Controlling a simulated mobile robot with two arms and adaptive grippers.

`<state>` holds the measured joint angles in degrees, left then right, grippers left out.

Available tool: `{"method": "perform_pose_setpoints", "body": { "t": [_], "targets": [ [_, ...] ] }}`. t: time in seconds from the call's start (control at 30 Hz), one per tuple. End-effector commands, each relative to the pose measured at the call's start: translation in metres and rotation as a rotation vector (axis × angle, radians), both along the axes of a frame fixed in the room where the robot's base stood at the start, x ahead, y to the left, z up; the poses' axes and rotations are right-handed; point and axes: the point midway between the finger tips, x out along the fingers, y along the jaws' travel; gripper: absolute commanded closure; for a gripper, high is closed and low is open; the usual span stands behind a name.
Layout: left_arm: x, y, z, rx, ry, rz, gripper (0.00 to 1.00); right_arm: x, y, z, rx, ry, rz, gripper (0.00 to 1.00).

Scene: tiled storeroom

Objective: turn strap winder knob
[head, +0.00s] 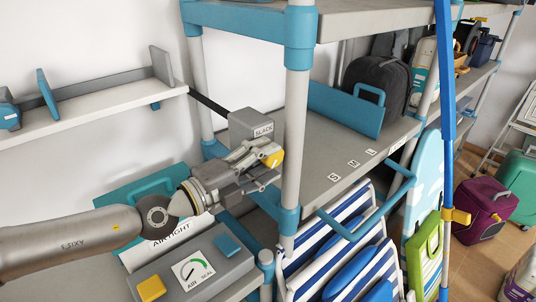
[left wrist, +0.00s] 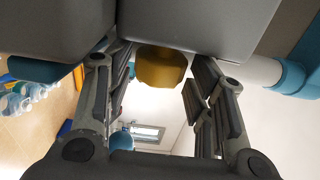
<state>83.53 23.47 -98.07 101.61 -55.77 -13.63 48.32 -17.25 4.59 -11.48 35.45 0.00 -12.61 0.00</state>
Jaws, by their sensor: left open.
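The strap winder is a grey box (head: 252,124) marked "SLACK" beside the shelf post, with a dark strap (head: 208,103) running from it to the left. Its yellow knob (head: 274,158) shows below the box in the head view, partly hidden by my gripper. My left gripper (head: 258,160) is open at the knob. In the left wrist view the faceted knob (left wrist: 160,68) sits between the spread fingers of my left gripper (left wrist: 160,80), with a gap visible on its right side. Contact on its left side is unclear. My right gripper is not in view.
A grey shelf post (head: 294,140) stands just right of the gripper. An air-seal box (head: 190,272) with a gauge and yellow and blue buttons lies below the arm. A wall shelf (head: 95,108) is at left. Striped folding chairs (head: 340,250) fill the space under the right shelf.

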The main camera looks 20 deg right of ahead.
Motion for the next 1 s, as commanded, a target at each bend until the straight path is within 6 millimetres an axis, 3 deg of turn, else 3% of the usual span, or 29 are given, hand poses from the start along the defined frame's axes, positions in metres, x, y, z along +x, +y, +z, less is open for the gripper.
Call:
{"method": "perform_pose_setpoints", "body": {
  "t": [0.2, 0.47, 0.73, 1.0],
  "targets": [
    [0.0044, -0.0118, 0.0004, -0.001, 0.0, 0.001, 0.5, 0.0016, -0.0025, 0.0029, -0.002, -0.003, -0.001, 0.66],
    [0.0046, -0.0127, 0.0002, -0.001, 0.0, 0.0, 0.5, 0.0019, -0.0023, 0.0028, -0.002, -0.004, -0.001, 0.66],
    [0.0045, -0.0125, 0.0001, 0.0, 0.001, 0.0, 0.82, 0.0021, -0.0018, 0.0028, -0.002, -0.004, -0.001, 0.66],
    [0.0044, -0.0125, 0.0029, 0.009, 0.007, 0.0, 0.83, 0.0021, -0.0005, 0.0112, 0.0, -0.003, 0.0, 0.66]
  ]
}}
